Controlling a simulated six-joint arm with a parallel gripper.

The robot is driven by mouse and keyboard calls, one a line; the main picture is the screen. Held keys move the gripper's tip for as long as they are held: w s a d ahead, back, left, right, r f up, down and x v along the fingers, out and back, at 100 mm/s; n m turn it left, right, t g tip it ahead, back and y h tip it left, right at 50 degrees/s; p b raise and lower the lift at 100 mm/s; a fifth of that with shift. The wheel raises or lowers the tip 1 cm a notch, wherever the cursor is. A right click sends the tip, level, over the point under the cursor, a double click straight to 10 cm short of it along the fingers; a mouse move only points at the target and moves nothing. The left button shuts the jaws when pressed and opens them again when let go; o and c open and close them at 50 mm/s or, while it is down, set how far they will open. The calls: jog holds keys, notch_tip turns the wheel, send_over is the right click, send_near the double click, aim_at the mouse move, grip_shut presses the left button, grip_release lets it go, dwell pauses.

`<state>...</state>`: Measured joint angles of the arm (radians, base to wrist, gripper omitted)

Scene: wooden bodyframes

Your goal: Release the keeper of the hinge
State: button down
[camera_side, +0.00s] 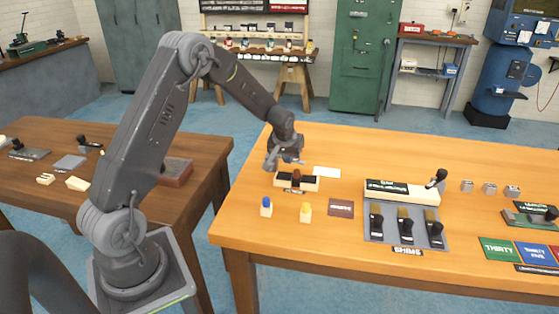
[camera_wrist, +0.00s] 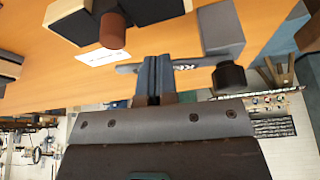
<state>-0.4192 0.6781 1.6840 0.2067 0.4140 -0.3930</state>
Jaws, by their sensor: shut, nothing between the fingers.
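A low wooden block with black slabs (camera_side: 311,184) and a brown round peg (camera_side: 296,174) sits near the left end of the table. In the wrist view the block (camera_wrist: 62,22) and peg (camera_wrist: 113,28) show at the upper left. Its label is too small to read, and I cannot tell which part is the hinge's keeper. My gripper (camera_side: 290,162) is just above and behind this block in the side view. In the wrist view my fingers (camera_wrist: 155,65) are together, empty and apart from the peg.
A white card (camera_side: 326,172) lies behind the block. Blue-topped (camera_side: 266,207) and yellow-topped (camera_side: 305,212) pieces and a brown plate (camera_side: 341,207) are in front. To the right, a pale bar (camera_side: 400,192) with an upright handle (camera_side: 438,178) stands behind a grey panel (camera_side: 388,236) with black levers.

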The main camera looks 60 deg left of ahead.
jog(key=w+n, duration=0.1)
jog(key=n, duration=0.1)
jog(key=w+a+n+g+y, duration=0.1)
jog(key=n, duration=0.1)
jog(key=shift+w+a, duration=0.1)
jog(key=shift+w, duration=0.3)
jog(key=n, duration=0.1)
jog(key=w+a+n+g, duration=0.1)
jog(key=n, duration=0.1)
jog(key=shift+w+a+y, duration=0.1)
jog(key=shift+a+y, duration=0.05)
jog(key=shift+y, duration=0.15)
jog(key=n, duration=0.1)
jog(key=w+a+n+g, duration=0.1)
jog(key=n, duration=0.1)
jog(key=shift+a+f, duration=0.1)
jog(key=shift+a, duration=0.15)
jog(key=a+n+g, duration=0.1)
jog(key=a+n, duration=0.1)
jog(key=n, duration=0.1)
jog(key=shift+w+a+n+g, duration=0.15)
jog(key=shift+w+n+g, duration=0.15)
jog(key=shift+g, duration=0.1)
jog(key=a+n+g, duration=0.1)
jog(key=a+n, duration=0.1)
jog(key=n, duration=0.1)
jog(key=shift+a, duration=0.1)
jog(key=shift+s+a, duration=0.3)
jog(key=shift+a, duration=0.65)
